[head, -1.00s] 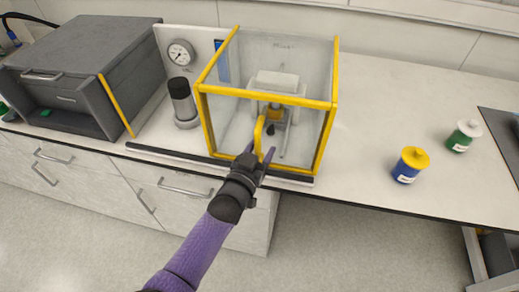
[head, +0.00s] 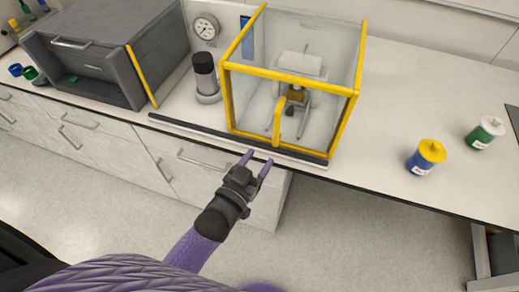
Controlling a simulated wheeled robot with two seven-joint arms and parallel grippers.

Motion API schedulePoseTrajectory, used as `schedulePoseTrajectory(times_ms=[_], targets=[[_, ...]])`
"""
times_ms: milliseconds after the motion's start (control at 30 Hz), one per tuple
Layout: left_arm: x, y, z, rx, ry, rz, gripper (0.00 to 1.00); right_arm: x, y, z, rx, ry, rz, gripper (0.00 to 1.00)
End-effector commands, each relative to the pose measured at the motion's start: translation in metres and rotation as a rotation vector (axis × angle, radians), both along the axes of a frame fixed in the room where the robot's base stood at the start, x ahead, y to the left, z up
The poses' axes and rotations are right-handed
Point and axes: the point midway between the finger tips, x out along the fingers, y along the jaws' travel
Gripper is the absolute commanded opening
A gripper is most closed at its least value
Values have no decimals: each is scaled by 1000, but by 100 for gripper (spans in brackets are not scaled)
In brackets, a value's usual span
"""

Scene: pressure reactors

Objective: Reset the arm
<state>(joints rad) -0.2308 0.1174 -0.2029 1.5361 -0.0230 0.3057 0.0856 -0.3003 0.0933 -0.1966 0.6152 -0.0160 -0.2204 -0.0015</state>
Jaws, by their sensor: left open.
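My left gripper (head: 257,164) is in the head view, just in front of the counter's front edge. It is open and empty, its two purple fingers apart and pointing towards the yellow-framed clear enclosure (head: 292,77). The fingertips are apart from the enclosure's yellow handle (head: 278,119). My purple left arm (head: 193,248) comes in from the bottom. My right gripper does not show. Inside the enclosure stands a small device with a white top (head: 301,65).
A grey cabinet (head: 105,50) stands at the left, near a gauge (head: 206,27) and a dark-topped cylinder (head: 205,76). At the right stand a blue jar with a yellow lid (head: 426,158) and a green jar with a white lid (head: 485,133). The counter (head: 400,95) between is clear.

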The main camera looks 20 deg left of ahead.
Motion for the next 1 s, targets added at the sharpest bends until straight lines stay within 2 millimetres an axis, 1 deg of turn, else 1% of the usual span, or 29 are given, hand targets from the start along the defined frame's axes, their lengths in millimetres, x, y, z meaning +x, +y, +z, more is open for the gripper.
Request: schedulePoseTrajectory(times_ms=[100, 167, 233, 267, 300, 367, 400, 467, 500, 567, 600, 700, 800, 900, 1000], targets=[[0, 0, 0, 0, 0, 0, 56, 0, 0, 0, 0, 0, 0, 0], [-1, 0, -7, 4, 18, 1, 56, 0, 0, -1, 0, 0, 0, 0], [-8, 3, -37, 24, 98, 7, 56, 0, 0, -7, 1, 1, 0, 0], [-14, 5, -58, 38, 156, 10, 56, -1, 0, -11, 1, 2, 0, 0], [-26, 8, -93, 62, 254, 16, 56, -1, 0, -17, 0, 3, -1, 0], [-54, 16, -152, 108, 430, 24, 56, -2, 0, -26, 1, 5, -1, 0], [-78, 21, -189, 140, 553, 28, 56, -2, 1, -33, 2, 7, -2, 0], [-118, 30, -239, 186, 734, 31, 56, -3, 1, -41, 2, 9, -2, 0], [-148, 37, -268, 216, 852, 32, 56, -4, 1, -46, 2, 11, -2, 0], [-195, 46, -304, 259, 1020, 31, 56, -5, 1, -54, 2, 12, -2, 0], [-225, 52, -321, 285, 1122, 29, 56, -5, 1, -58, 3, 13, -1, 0], [-288, 64, -348, 334, 1326, 23, 56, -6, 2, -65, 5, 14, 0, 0], [-324, 71, -358, 363, 1441, 18, 56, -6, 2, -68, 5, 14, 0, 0], [-338, 73, -359, 374, 1483, 16, 56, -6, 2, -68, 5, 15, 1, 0], [-338, 73, -358, 374, 1484, 16, 56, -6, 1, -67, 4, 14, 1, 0]])
